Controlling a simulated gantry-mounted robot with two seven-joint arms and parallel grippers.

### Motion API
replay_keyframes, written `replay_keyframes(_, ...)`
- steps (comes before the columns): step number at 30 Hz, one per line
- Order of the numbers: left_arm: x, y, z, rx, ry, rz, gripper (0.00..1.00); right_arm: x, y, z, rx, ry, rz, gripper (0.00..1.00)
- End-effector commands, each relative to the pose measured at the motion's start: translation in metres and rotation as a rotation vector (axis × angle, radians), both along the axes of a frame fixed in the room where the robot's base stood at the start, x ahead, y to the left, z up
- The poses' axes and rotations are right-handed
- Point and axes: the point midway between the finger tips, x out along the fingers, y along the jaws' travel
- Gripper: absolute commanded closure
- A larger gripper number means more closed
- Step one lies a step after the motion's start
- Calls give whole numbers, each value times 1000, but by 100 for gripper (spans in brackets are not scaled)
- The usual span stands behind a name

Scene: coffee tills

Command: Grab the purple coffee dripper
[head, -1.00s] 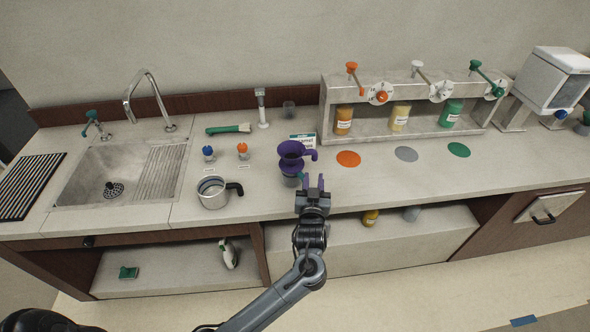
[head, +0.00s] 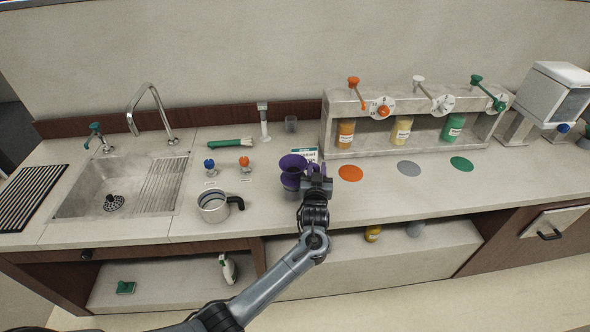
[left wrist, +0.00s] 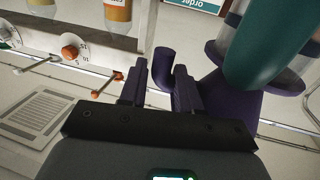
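The purple coffee dripper (head: 291,167) stands upright near the counter's front edge, on top of a partly hidden vessel. In the head view my left gripper (head: 317,176) is at its right side and covers most of its handle. In the left wrist view the purple handle (left wrist: 163,66) lies between the two fingertips of my left gripper (left wrist: 161,78). The fingers are apart, and I see no clear grip on the handle. The dripper's body (left wrist: 232,103) is right of the fingers there. My right gripper is not in view.
A metal pitcher (head: 213,206) stands left of the dripper, with a blue-topped (head: 209,167) and an orange-topped (head: 245,164) item behind it. A small sign (head: 304,154) is just behind the dripper. The dispenser shelf (head: 335,103) is at right. The counter's front right is clear.

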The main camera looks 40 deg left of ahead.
Motion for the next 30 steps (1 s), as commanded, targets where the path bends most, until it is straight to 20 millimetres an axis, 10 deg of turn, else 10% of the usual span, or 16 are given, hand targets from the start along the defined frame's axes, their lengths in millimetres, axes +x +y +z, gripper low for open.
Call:
replay_keyframes(12,9,7,-1,-1,0,0,69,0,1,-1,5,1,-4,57)
replay_keyframes(18,9,7,-1,-1,0,0,100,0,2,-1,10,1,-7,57)
replay_keyframes(30,9,7,3,-2,-1,0,100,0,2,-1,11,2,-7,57)
